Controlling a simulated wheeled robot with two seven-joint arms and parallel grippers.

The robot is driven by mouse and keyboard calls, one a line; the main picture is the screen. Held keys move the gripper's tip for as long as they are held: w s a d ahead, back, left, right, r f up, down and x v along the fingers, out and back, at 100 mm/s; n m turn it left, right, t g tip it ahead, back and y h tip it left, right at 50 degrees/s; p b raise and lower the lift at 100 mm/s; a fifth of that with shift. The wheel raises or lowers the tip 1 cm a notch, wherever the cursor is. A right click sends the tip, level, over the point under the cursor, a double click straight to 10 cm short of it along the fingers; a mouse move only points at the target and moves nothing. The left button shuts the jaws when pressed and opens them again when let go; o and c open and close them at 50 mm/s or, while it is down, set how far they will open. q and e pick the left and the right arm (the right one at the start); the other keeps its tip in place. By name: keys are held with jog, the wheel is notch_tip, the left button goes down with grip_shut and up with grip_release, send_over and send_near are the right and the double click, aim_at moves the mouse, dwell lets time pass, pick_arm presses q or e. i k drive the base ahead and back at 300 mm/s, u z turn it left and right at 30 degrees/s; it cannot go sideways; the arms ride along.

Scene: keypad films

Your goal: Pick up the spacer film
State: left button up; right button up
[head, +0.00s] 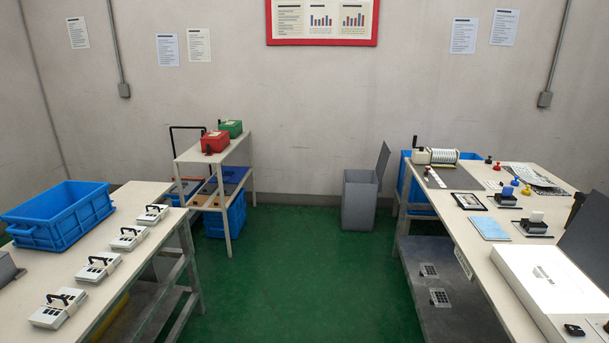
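I cannot tell for sure which thing is the spacer film. On the right table (470,250) lie several flat sheets: a light blue sheet (488,228) near the left edge, a dark-framed pale sheet (468,201) behind it, and printed black-and-white sheets (535,178) at the back. A grey mat (455,178) lies in front of a roller device (438,157) at the far end. Neither of my grippers is in the head view.
A large white box (550,285) and small stamp-like tools (533,224) crowd the right table. The left table (140,195) holds a blue crate (60,214) and several white keypad-like devices (128,237). A grey bin (360,200) stands at the back wall. Green floor (300,290) between the tables is clear.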

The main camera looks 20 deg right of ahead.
aim_at(557, 277)
jog(key=z, duration=1.1)
jog(key=i, duration=1.1)
jog(key=z, duration=0.85)
